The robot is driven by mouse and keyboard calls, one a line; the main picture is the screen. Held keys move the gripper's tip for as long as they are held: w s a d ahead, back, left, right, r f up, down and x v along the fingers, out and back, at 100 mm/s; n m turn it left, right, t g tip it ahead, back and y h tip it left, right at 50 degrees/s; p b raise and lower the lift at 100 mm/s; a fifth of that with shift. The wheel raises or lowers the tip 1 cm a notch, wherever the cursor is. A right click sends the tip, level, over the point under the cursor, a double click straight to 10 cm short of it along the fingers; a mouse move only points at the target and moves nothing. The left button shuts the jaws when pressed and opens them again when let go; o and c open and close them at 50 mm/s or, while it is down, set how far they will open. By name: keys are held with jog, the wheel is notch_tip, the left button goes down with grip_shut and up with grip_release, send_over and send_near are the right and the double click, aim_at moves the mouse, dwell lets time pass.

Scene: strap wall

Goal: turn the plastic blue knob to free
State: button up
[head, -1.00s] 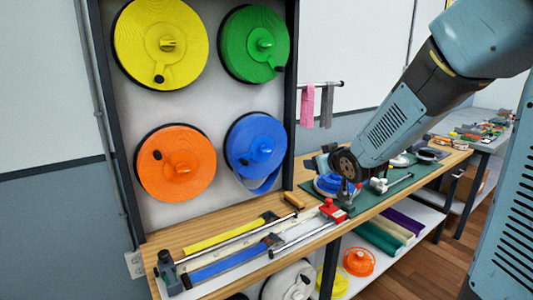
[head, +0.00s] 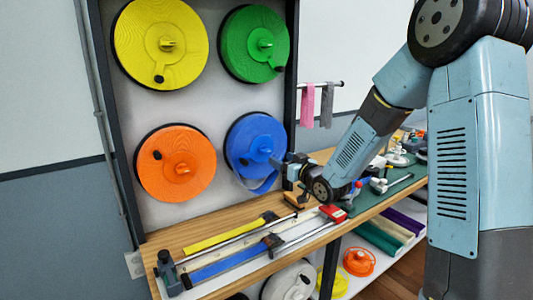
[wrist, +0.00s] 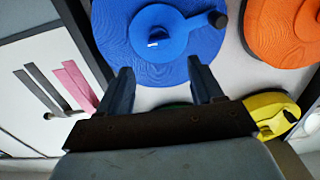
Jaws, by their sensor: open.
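The blue reel (head: 240,142) hangs at the lower right of the panel, with a loop of blue strap below it. Its blue knob (head: 264,149) stands out from the middle. In the wrist view the knob (wrist: 158,38) lies on the raised hub, beyond my fingertips. A black crank handle (wrist: 217,19) is to its right there. My gripper (head: 279,163) is beside the reel's lower right edge in the head view. In the wrist view my gripper (wrist: 160,68) is open and empty, its two fingers apart over the reel's lower edge, not around the knob.
Orange (head: 200,160), yellow (head: 130,40) and green (head: 240,30) reels share the panel. A dark post (head: 291,90) edges it on the right, close to my gripper. Pink (head: 307,105) and grey straps hang beyond. The bench (head: 225,225) below holds a strap-cutting rig.

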aim_at(267, 151)
jog(key=x, duration=0.9)
jog(key=shift+w+a, duration=0.15)
